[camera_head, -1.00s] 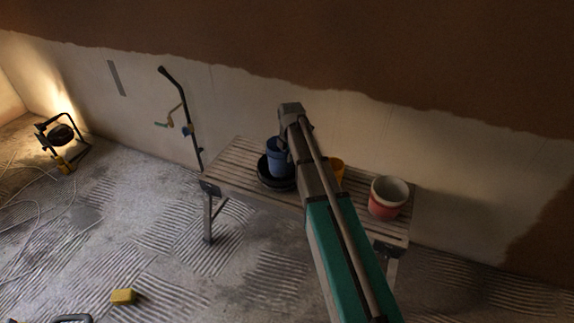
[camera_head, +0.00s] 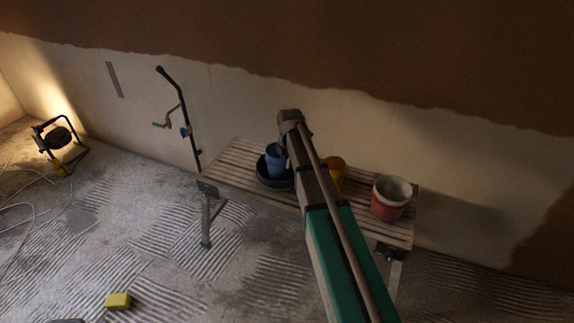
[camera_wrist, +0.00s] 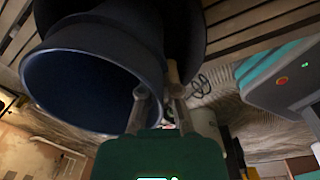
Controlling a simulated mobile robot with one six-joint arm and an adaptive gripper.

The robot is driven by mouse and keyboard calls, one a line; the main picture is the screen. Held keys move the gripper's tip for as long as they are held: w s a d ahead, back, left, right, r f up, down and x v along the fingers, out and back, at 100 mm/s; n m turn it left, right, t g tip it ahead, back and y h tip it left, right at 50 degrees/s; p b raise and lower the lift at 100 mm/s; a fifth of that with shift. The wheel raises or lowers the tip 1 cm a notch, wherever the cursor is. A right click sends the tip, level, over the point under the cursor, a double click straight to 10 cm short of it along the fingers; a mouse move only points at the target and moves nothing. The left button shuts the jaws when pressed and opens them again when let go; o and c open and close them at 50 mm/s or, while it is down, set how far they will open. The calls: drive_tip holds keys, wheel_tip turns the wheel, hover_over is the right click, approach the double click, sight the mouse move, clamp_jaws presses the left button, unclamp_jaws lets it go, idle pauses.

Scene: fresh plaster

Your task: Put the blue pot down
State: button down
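The blue pot (camera_head: 277,162) shows in the head view at the dark round bowl (camera_head: 268,183) on the slatted bench (camera_head: 236,161). I cannot tell whether it touches the bowl. In the wrist view the pot (camera_wrist: 85,75) fills the upper left, its open mouth towards the camera, with the dark bowl (camera_wrist: 187,28) behind it. My gripper (camera_wrist: 158,88) is closed over the pot's rim, one finger inside and one outside the wall. In the head view my arm hides the fingers.
A work lamp (camera_head: 58,140) and a yellow block (camera_head: 118,301) are on the floor. A black-handled tool (camera_head: 181,112) leans on the wall.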

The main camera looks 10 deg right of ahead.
drive_tip(key=shift+f+b, duration=0.35)
drive_tip(key=c, duration=0.8)
unclamp_jaws()
drive_tip(key=shift+r, duration=0.2)
wheel_tip(320, 180, up, 12)
drive_tip(key=p, duration=1.2)
drive_tip(key=shift+s+d+r+p, duration=0.15)
drive_tip(key=shift+s+d+p, duration=0.05)
drive_tip(key=shift+s+p, duration=0.15)
drive_tip(key=shift+s, duration=0.1)
